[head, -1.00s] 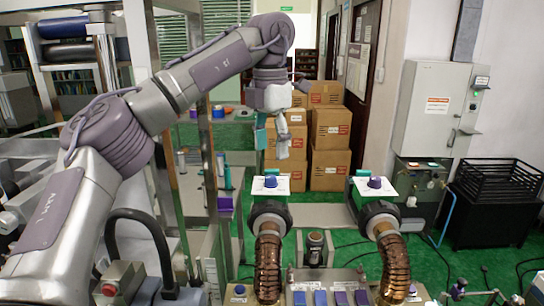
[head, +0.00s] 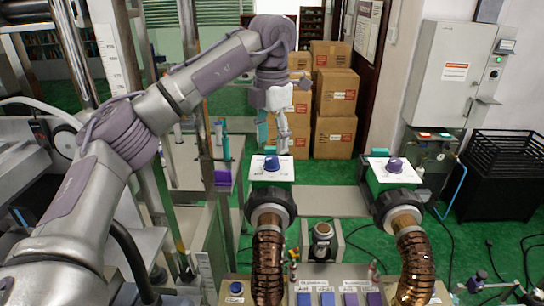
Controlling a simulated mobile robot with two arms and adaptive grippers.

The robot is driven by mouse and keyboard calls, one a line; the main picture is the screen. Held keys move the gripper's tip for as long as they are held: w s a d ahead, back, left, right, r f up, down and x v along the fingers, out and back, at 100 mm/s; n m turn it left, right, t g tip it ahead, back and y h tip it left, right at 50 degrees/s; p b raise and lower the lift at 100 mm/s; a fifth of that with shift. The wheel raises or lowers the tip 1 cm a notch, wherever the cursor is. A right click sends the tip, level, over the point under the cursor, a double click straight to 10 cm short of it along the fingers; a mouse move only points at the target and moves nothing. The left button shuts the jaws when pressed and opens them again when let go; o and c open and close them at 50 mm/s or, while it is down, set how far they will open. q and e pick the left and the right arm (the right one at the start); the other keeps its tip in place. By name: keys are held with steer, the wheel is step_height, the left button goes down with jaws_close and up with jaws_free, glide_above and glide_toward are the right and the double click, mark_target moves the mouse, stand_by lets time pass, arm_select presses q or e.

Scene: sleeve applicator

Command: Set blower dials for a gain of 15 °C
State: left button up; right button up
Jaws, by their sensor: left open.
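Two blowers stand side by side, each with a white dial plate on a green block. The left blower's dial (head: 271,163) is a blue knob. The right blower's dial (head: 395,164) is a purple-blue knob. The plate markings are too small to read, so I cannot tell either setting. My left gripper (head: 274,146) is open and points down just above and behind the left dial, apparently apart from it. Its fingers have nothing between them. My right gripper is not in view.
Copper-coloured hoses (head: 268,262) run down from the blowers. A panel with blue and purple buttons (head: 327,299) is at the bottom. Cardboard boxes (head: 335,92) are stacked behind. A grey wall cabinet (head: 447,85) and a black rack (head: 497,170) stand at right.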

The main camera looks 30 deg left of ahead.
mark_target(272, 158)
arm_select(q)
step_height(272, 158, down, 4)
steer(key=shift+r+p, duration=0.25)
steer(key=shift+p, duration=0.2)
steer(key=shift+s+f, duration=0.1)
steer(key=shift+f, duration=0.4)
jaws_close()
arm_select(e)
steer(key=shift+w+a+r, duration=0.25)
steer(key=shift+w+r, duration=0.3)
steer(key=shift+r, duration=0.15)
